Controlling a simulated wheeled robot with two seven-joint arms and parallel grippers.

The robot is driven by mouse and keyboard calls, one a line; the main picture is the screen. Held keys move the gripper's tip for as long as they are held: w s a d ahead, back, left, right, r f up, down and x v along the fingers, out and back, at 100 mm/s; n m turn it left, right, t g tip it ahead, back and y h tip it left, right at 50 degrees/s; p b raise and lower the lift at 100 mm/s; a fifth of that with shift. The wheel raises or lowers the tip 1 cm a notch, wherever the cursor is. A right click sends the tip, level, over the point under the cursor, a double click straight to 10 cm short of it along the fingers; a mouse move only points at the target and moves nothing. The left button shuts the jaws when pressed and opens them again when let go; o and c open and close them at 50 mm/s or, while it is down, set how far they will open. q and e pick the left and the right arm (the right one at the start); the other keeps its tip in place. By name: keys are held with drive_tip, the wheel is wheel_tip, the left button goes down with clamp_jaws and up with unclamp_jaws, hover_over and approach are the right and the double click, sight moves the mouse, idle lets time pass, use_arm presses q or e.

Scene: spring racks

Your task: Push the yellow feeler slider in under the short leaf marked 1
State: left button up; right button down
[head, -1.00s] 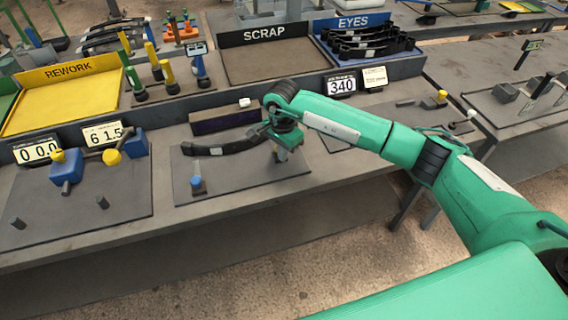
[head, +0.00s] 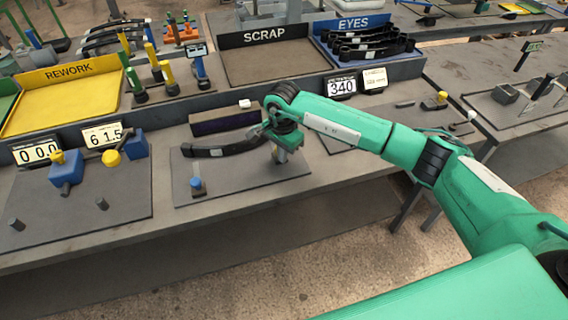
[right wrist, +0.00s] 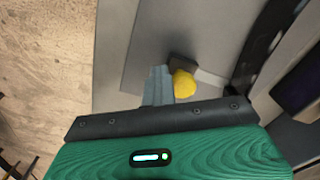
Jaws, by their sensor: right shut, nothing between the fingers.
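My right gripper (head: 277,157) is shut and empty, low over the near right part of a grey plate. In the right wrist view its closed fingers (right wrist: 157,84) are just left of the yellow knob (right wrist: 184,84) of the feeler slider, which sits by a dark block (right wrist: 183,66). I cannot tell whether they touch. In the head view the gripper hides this knob. A dark curved leaf (head: 232,148) with a pale band runs along the plate's far side, its right end behind my wrist. I cannot read a mark 1. My left gripper is not in view.
A blue knob (head: 196,184) stands at the plate's left. Number displays (head: 342,86), a yellow REWORK tray (head: 70,98) and a SCRAP tray (head: 275,62) lie behind. The bench's front edge is clear.

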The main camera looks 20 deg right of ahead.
idle(0.3)
drive_tip(key=shift+r, duration=0.1)
wheel_tip(320, 180, up, 7)
drive_tip(key=p, duration=0.1)
drive_tip(key=shift+p, duration=0.4)
idle(0.6)
idle(0.3)
